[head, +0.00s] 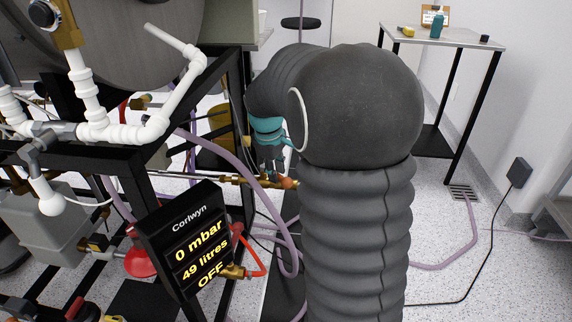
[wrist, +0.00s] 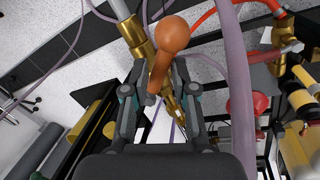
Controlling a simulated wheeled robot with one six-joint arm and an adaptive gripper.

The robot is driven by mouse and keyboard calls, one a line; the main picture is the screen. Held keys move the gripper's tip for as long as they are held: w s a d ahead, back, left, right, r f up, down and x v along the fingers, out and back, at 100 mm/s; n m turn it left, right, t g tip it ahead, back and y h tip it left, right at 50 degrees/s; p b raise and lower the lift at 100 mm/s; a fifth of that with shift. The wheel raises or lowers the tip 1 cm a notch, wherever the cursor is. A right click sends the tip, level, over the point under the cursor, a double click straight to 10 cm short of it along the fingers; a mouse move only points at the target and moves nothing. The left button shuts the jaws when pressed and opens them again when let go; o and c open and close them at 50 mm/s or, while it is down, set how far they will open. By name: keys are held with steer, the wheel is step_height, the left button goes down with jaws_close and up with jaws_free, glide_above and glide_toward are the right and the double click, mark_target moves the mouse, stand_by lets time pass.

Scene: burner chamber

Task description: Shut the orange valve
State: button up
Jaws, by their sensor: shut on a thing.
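The orange valve shows in the wrist view as an orange lever with a round ball knob (wrist: 172,35), set beside a brass valve body (wrist: 138,40). My gripper (wrist: 160,72) has one finger on each side of the lever and is shut on it below the knob. In the head view, my gripper (head: 272,168) points down at the orange lever (head: 288,183) at the right end of a brass pipe (head: 240,180). My arm hides part of the area behind it, and the exact finger contact is small there.
A black frame (head: 145,185) carries white pipes (head: 120,132) and a display (head: 190,240) reading 0 mbar, 49 litres, OFF. Purple hoses (head: 225,150) run close by my gripper. A side table (head: 460,38) stands at the back right. The floor at the right is mostly clear, with a cable and hose.

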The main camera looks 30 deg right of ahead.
steer(key=shift+a+m, duration=0.5)
steer(key=shift+a, duration=0.05)
steer(key=shift+o, duration=0.9)
steer(key=shift+w+a+r+m+g, duration=0.15)
steer(key=shift+a+m+g, duration=0.15)
steer(key=shift+a+m, duration=0.95)
steer(key=shift+a, duration=0.1)
steer(key=shift+o, duration=0.5)
steer(key=shift+w+a+m+p, duration=0.55)
steer(key=shift+a+m+p, duration=0.1)
steer(key=shift+a+m, duration=0.1)
steer(key=o, duration=1.2)
steer(key=shift+c, duration=0.2)
steer(key=shift+o, duration=0.7)
steer(key=shift+s+d, duration=0.1)
steer(key=shift+d, duration=0.1)
